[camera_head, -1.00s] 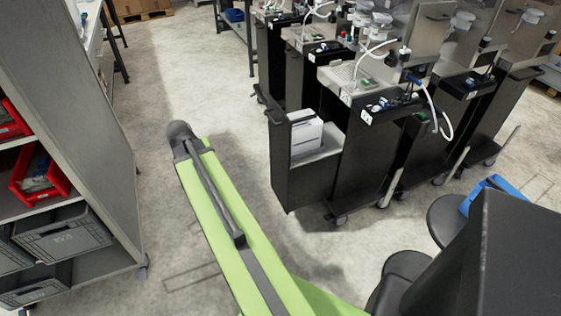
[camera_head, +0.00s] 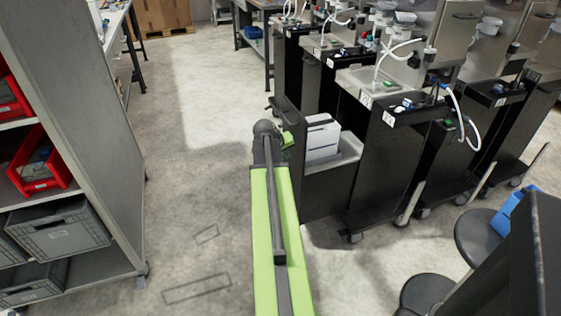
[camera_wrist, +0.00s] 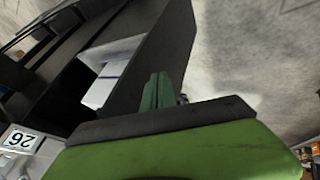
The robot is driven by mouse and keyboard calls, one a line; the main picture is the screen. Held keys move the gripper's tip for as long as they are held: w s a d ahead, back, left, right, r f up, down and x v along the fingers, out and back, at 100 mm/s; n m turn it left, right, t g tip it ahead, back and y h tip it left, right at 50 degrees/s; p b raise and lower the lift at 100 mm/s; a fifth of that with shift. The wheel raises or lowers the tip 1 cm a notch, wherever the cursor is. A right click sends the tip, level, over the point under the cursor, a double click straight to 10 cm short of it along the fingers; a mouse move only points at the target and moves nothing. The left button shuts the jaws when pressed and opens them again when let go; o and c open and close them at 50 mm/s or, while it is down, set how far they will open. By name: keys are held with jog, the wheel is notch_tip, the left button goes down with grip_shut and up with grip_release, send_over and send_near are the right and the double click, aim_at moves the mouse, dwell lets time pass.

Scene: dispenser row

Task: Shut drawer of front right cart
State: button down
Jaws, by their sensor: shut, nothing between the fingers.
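The front right cart (camera_head: 384,165) is a tall black dispenser cart. Its drawer (camera_head: 328,192) stands pulled out toward the left, with white boxes (camera_head: 322,138) inside. The wrist view also shows the boxes (camera_wrist: 106,82) and the drawer's dark front panel (camera_wrist: 157,58). My gripper (camera_head: 288,141) is at the drawer's outer front side, partly hidden behind my arm's end. In the wrist view my gripper's green fingers (camera_wrist: 158,90) are together and empty, close beside the front panel. I cannot tell whether they touch it.
More carts (camera_head: 300,65) stand in a row behind. A grey shelf (camera_head: 85,130) with red bins (camera_head: 40,165) and grey crates (camera_head: 62,235) is at the left. A dark round stool (camera_head: 478,238) is at the right. The floor (camera_head: 195,170) between shelf and carts is clear.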

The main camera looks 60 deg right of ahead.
jog(key=shift+s+d+f+p, duration=0.15)
jog(key=shift+s+d, duration=0.25)
jog(key=shift+d, duration=0.25)
jog(key=shift+s+d+f+p, duration=0.1)
jog(key=shift+s+d, duration=0.25)
jog(key=shift+d, duration=0.3)
jog(key=shift+s+d+f+p, duration=0.15)
jog(key=shift+s+d, duration=0.25)
jog(key=shift+d, duration=0.25)
